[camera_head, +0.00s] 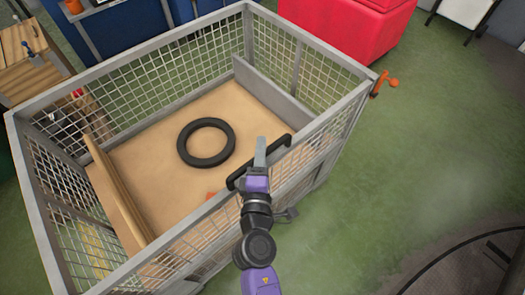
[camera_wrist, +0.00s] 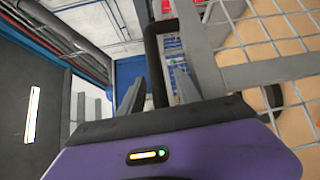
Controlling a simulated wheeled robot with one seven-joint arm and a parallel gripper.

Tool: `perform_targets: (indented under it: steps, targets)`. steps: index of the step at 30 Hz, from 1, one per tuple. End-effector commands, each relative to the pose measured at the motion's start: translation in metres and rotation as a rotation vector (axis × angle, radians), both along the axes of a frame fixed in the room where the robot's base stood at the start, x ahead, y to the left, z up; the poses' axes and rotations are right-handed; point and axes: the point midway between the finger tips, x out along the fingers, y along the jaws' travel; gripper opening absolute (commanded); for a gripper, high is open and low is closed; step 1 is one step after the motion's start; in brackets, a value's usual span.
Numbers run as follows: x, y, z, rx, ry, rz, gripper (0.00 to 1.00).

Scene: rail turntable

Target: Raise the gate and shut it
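The wire-mesh cage (camera_head: 122,58) has a grey frame and a tan floor. A black bar handle (camera_head: 236,182) runs along the top of its near right side, which seems to be the gate. The handle also shows as a black bar in the wrist view (camera_wrist: 152,45). My gripper (camera_head: 260,150) is at this handle. In the wrist view my gripper (camera_wrist: 172,75) has its grey fingers apart, with the bar between them and a gap beside the right finger. Contact cannot be told. An orange latch lever (camera_head: 386,81) sits at the cage's right corner.
A black ring (camera_head: 206,122) lies on the cage floor, and a wooden beam (camera_head: 115,185) lies along its left side. A red box (camera_head: 345,25) stands behind the cage. A wooden bench (camera_head: 20,50) is at left. Green floor (camera_head: 430,150) is open at right.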

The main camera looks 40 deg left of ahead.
Motion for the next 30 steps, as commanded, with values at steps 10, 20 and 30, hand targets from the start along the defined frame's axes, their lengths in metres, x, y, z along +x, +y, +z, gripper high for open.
perform_targets:
  steps: [10,20,30]
  targets:
    - [-0.014,-0.014,0.000,-0.001,0.000,-0.002,0.40]
    - [-0.052,-0.045,0.003,-0.001,0.001,-0.001,0.40]
    - [-0.059,-0.050,0.006,0.000,0.000,0.000,0.40]
